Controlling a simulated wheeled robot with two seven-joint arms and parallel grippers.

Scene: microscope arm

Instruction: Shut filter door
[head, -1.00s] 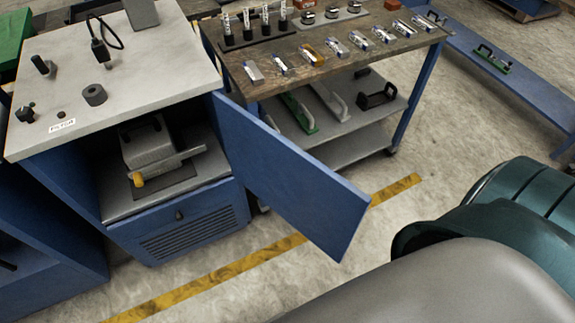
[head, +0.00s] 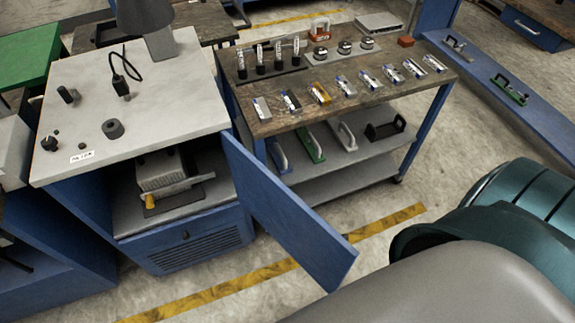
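The blue filter door (head: 290,215) stands wide open, hinged at the right side of the cabinet and swung out toward the front right. The filter cabinet (head: 190,250) has a white top with a small label (head: 82,156) on its front edge. Inside the open compartment sits a grey device (head: 165,172) with a yellow knob (head: 149,199). A grey and teal arm part of mine fills the lower right. Neither of my grippers is in view.
A cart (head: 345,105) with tools on its top and handles on its lower shelf stands right behind the door. A blue bench (head: 480,75) is at the upper right. Open floor (head: 340,285) with a yellow line lies in front of the door.

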